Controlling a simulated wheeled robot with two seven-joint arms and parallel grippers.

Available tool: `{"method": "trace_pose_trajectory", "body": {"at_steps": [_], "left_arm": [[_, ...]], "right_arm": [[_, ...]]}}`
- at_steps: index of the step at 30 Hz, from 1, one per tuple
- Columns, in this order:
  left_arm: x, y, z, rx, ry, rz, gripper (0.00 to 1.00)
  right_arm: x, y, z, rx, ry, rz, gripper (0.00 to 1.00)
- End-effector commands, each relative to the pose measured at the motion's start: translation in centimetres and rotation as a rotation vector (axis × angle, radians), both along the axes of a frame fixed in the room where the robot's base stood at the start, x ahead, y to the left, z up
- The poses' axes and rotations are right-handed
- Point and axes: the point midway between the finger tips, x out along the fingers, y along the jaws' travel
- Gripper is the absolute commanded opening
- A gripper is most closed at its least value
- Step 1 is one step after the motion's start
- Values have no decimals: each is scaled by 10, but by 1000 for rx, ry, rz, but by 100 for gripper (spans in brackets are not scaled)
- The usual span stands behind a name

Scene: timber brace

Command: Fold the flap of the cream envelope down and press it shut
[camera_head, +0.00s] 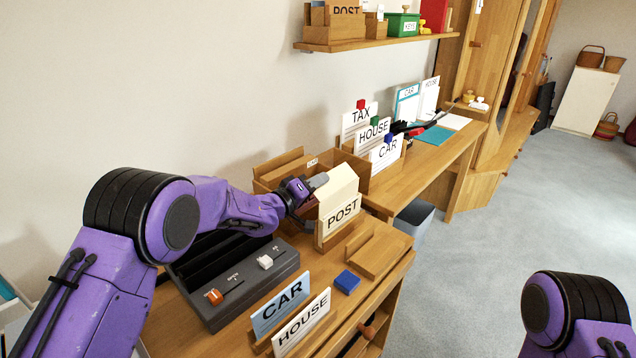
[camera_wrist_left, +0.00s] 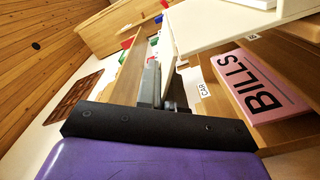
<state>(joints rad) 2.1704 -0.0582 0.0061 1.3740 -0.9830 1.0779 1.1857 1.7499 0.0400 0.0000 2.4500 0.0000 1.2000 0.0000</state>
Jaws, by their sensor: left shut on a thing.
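The cream envelope (camera_head: 337,188) stands upright in the wooden holder labelled POST (camera_head: 341,215) on the desk. My left gripper (camera_head: 318,181) comes in from the left and is shut at the envelope's upper left edge. In the left wrist view the grey fingers (camera_wrist_left: 158,88) are beside a large cream panel (camera_wrist_left: 215,28), which seems to be the envelope. I cannot make out the flap apart from the rest of the envelope. My right gripper is not in view; only part of my right arm shows at the lower right.
A dark tray with sliders (camera_head: 240,280) lies left of the holder. CAR (camera_head: 281,303) and HOUSE (camera_head: 302,323) cards stand in front, near a blue block (camera_head: 347,281). TAX, HOUSE and CAR cards (camera_head: 386,151) stand behind. A pink BILLS card (camera_wrist_left: 258,88) shows in the wrist view.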

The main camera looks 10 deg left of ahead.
Motion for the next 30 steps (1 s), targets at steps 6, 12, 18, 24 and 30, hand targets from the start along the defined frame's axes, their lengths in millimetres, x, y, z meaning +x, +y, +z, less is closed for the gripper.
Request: {"method": "trace_pose_trajectory", "body": {"at_steps": [6, 12, 18, 24, 30], "left_arm": [[-2, -3, 5, 89, -60, -1, 0], [-3, -4, 6, 130, -87, -1, 0], [-3, -4, 7, 140, -94, -1, 0], [-3, -4, 7, 140, -93, -1, 0], [-3, -4, 6, 140, -93, -1, 29]], "right_arm": [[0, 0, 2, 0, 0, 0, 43], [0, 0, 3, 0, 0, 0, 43], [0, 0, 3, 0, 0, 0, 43], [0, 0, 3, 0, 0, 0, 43], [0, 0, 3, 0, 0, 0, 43]]}}
